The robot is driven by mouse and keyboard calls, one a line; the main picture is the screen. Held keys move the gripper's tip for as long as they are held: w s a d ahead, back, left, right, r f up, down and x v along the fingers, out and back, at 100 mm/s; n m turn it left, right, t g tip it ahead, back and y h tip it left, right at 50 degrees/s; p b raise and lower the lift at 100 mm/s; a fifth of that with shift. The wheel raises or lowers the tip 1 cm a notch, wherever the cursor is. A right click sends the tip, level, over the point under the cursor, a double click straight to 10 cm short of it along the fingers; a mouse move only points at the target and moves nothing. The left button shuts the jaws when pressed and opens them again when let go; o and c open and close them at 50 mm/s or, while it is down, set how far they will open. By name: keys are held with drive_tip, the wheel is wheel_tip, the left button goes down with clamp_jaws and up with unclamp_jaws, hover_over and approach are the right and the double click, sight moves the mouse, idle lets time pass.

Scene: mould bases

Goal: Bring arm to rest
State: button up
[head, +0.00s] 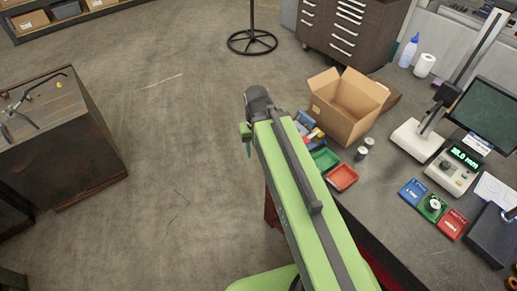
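My green and grey arm (300,195) reaches up from the bottom of the head view, along the left side of the workbench. Its dark grey rounded joint (259,98) is at the far end, over the edge between bench and floor. A small green part with a teal tip shows just left of that joint; I cannot tell what it is. My gripper's fingers cannot be made out and seem hidden behind the arm.
The bench holds an open cardboard box (347,104), a green tray (325,160), a red tray (342,177), small grey cylinders, a gauge with a lit display (462,157) and a monitor (485,112). A dark cabinet (60,140) stands left. The floor between is clear.

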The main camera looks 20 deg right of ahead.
wheel_tip(320, 180, down, 10)
drive_tip(key=b, duration=1)
idle(0.3)
